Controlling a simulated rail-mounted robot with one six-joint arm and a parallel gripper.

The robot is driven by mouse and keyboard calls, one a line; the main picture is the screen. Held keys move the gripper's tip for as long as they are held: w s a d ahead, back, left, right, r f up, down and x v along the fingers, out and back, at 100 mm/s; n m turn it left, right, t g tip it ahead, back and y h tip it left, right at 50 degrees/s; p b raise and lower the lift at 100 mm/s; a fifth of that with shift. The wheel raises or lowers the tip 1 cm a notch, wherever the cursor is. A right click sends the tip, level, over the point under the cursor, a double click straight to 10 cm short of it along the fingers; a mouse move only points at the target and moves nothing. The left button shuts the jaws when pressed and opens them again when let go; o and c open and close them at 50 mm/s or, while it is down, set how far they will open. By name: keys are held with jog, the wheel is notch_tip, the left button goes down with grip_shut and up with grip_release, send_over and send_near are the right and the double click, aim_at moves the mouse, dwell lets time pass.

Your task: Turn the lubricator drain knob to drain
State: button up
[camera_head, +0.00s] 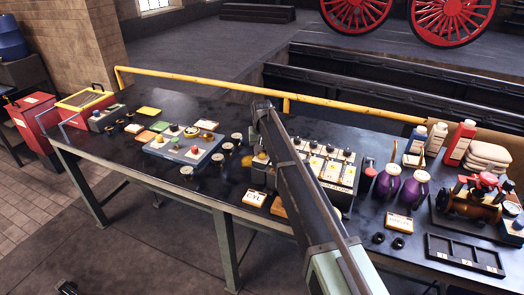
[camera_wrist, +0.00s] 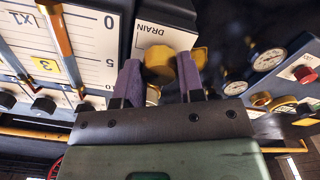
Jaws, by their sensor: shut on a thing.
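The lubricator (camera_head: 330,165) stands on the dark workbench, partly hidden by my arm in the head view. In the wrist view a white plate marked DRAIN (camera_wrist: 160,38) is on its face. The yellow drain knob (camera_wrist: 160,62) sits in front of this plate. My gripper (camera_wrist: 160,82) has its two purple-grey fingers at the knob, one on each side, shut on it. A yellow part of it also shows at the right finger. White scales marked 0 and 5 (camera_wrist: 90,45) are left of the plate. In the head view my arm hides most of my gripper.
Purple jugs (camera_head: 413,190) and bottles (camera_head: 462,140) stand right of the lubricator. A grey control box (camera_head: 180,150) with several knobs stands to the left. A yellow rail (camera_head: 200,82) runs along the bench's back edge. Gauges (camera_wrist: 268,60) show in the wrist view.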

jog(key=shift+m, duration=1.7)
jog(key=o, duration=0.9)
notch_tip(320, 180, up, 11)
jog(key=p, duration=1.1)
jog(key=shift+f, duration=0.1)
